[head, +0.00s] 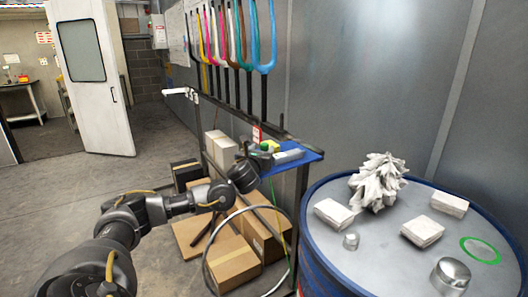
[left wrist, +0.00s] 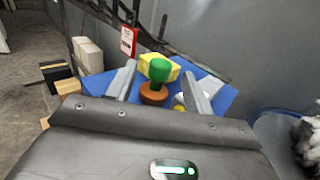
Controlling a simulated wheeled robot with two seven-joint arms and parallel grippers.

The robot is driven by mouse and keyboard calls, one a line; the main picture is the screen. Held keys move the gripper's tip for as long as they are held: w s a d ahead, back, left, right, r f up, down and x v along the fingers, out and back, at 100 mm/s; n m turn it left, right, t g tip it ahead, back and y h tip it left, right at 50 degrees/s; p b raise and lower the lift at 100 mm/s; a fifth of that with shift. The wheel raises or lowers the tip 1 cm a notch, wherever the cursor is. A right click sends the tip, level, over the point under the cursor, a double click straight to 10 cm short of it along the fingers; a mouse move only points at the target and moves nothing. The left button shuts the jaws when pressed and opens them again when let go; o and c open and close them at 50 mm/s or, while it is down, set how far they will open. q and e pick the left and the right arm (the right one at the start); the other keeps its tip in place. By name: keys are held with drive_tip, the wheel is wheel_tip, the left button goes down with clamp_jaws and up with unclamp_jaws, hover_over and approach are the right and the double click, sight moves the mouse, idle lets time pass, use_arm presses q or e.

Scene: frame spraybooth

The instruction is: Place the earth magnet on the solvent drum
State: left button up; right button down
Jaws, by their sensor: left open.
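What looks like the earth magnet, a green knob on a copper-brown round base (left wrist: 160,70), stands on a small blue shelf (left wrist: 222,97). In the head view the shelf (head: 312,155) is at the end of the frame rack, and the magnet is small and partly hidden by my gripper. My left gripper (head: 260,157) is open at the shelf. In the left wrist view the magnet shows between its two fingers, with a gap visible on each side. The solvent drum (head: 340,252), blue with a grey top, stands at the right. My right gripper is out of view.
A yellow block (left wrist: 175,72) is behind the magnet. The drum top carries white packets (head: 423,231), crumpled cloth (head: 378,180), metal cups (head: 451,273) and a green ring (head: 480,250). Bare top shows between them. Cartons (head: 233,262) and a large hoop (head: 206,262) are below the shelf.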

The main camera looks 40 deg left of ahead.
sight(263, 146)
use_arm(q)
drive_tip(key=p+x, duration=0.1)
drive_tip(key=x, duration=0.2)
drive_tip(key=shift+w+a+r, duration=0.1)
drive_tip(key=shift+w, duration=0.25)
drive_tip(key=shift+w+a, duration=0.15)
drive_tip(key=shift+w, duration=0.05)
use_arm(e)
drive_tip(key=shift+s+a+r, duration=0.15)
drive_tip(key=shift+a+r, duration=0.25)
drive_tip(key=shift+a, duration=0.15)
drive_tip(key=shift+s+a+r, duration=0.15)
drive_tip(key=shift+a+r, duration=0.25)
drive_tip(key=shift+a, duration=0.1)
use_arm(q)
drive_tip(key=shift+c, duration=0.2)
drive_tip(key=c, duration=0.9)
clamp_jaws()
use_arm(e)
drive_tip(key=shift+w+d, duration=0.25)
